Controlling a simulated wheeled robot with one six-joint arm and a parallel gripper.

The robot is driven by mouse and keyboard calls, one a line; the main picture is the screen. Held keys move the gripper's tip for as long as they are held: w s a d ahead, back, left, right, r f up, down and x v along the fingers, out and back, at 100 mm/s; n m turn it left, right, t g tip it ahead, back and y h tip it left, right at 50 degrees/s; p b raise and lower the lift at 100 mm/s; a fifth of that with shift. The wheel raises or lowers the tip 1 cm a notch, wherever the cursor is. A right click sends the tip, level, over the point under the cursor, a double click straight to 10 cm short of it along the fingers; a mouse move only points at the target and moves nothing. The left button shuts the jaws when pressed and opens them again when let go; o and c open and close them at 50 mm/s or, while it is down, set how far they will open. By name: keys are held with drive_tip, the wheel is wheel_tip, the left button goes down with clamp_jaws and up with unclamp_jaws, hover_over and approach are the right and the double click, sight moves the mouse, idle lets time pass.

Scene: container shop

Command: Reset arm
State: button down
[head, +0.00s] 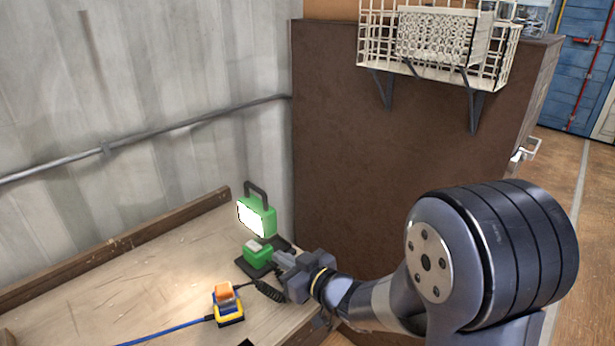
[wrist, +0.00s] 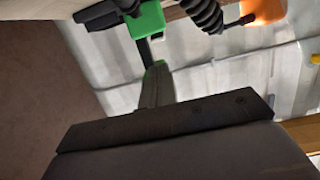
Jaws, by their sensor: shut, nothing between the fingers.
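My gripper (head: 280,258) is at the right end of a wooden workbench (head: 130,290) in the head view, with its fingers shut and empty. Its fingers point left toward a small green block (head: 257,252) on a dark base; I cannot tell whether they touch it. In the wrist view my gripper (wrist: 155,72) shows as a grey shape above the dark wrist housing, close to a green part (wrist: 147,18). My arm reaches in from the lower right of the head view.
A lit green work lamp (head: 257,217) stands just behind. A yellow-and-blue device (head: 228,308) with an orange top sits nearer, with a blue cable (head: 165,331). A brown cabinet (head: 390,140) bearing a white wire basket (head: 375,35) rises behind my arm. Open floor lies right.

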drive_tip(key=x, duration=0.3)
drive_tip(key=shift+w+a, duration=0.25)
drive_tip(key=shift+a, duration=0.05)
drive_tip(key=shift+s+d+f+b, duration=0.1)
drive_tip(key=shift+d+f+b, duration=0.1)
drive_tip(key=shift+f+b, duration=0.35)
drive_tip(key=shift+s+d+r+t+y+b, duration=0.2)
drive_tip(key=shift+t+y+b, duration=0.1)
drive_tip(key=shift+b, duration=0.25)
drive_tip(key=shift+r+v, duration=0.25)
drive_tip(key=shift+v, duration=0.85)
drive_tip(key=shift+s+d, duration=0.3)
drive_tip(key=shift+d, duration=0.1)
drive_tip(key=shift+a, duration=0.1)
